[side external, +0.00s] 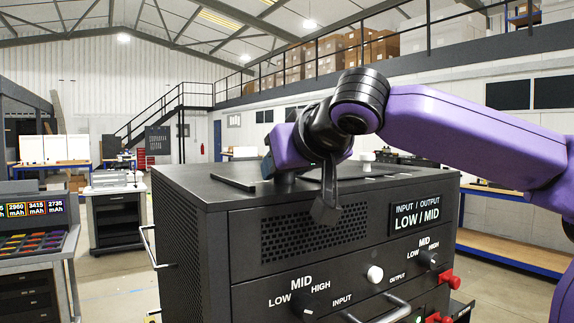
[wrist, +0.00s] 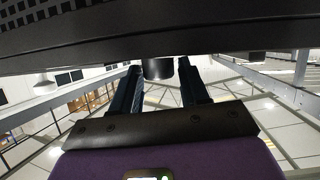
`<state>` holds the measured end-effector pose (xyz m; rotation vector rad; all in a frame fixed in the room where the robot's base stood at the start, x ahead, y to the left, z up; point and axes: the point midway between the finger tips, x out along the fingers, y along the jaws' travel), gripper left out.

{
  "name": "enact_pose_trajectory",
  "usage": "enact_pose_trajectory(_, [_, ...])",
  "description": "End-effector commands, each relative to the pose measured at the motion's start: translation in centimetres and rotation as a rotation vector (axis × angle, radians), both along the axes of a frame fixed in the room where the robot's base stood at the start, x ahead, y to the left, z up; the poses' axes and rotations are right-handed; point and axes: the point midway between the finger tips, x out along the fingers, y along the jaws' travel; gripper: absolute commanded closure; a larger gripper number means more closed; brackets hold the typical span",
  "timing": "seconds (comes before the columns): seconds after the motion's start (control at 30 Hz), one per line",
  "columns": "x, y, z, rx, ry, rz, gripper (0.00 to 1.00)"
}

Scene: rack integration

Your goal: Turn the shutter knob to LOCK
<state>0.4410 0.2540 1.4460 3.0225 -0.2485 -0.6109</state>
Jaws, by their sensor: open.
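In the wrist view my gripper (wrist: 157,75) is open, its two dark fingers standing on either side of a short dark cylinder (wrist: 158,68). The cylinder looks like a knob, but its label and pointer are hidden, so I cannot tell its setting. I cannot tell whether the fingers touch it. In the side view my purple wrist hangs over the top of the black cabinet (side external: 195,240), and the fingertips cannot be made out there. No shutter or LOCK label is readable in either view.
The cabinet front has an input knob (side external: 305,305), an output knob (side external: 428,260), a white button (side external: 375,274), red connectors (side external: 447,278) and handles. A dark cabinet surface (wrist: 120,35) fills the top of the wrist view, close to my fingers.

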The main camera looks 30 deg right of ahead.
Motion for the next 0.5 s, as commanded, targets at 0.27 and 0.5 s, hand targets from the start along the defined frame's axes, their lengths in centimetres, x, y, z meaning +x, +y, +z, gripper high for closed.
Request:
enact_pose_trajectory(0.27, [-0.02,-0.02,0.01,0.000,0.000,-0.001,0.96])
enact_pose_trajectory(0.5, [-0.05,-0.10,0.05,0.000,-0.001,0.017,0.96])
